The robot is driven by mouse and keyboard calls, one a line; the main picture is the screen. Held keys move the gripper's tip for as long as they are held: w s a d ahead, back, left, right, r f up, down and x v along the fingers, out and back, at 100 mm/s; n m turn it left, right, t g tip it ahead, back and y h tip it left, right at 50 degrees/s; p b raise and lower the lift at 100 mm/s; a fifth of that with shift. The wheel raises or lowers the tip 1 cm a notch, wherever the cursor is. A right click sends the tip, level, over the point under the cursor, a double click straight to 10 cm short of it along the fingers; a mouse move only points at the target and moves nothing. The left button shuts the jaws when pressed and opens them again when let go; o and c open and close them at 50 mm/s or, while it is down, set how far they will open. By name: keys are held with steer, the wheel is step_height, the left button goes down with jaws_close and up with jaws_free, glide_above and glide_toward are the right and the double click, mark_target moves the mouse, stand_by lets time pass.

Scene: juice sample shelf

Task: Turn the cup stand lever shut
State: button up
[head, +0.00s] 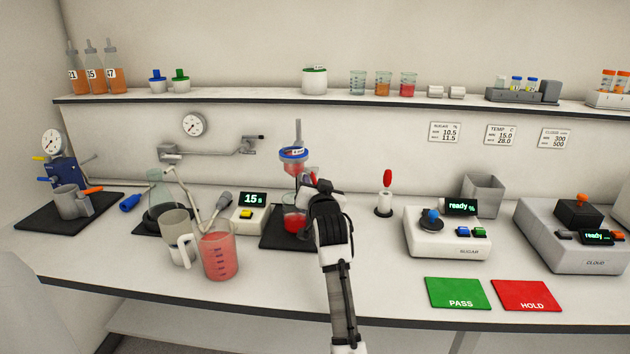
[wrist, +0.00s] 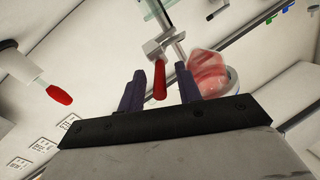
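The cup stand (head: 298,130) is an upright metal post on a black mat, holding a blue-rimmed cup (head: 293,156) of red liquid. A beaker with red liquid (head: 294,222) stands below the cup, partly hidden by my arm. In the wrist view, the red lever (wrist: 160,80) extends from a grey metal clamp (wrist: 158,46) on the stand. My gripper (wrist: 160,88) is open, with its two dark fingers apart and the lever's red handle between them. A gap shows on both sides of the handle. The clear cup (wrist: 208,76) is beside the right finger. In the head view my gripper (head: 311,186) mostly hides the lever.
A timer reading 15 s (head: 250,206) and a measuring jug (head: 219,256) stand left of the stand. The counter front is clear between jug and arm.

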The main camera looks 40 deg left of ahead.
steer(key=shift+w+a, duration=0.1)
steer(key=shift+a, duration=0.05)
jaws_close()
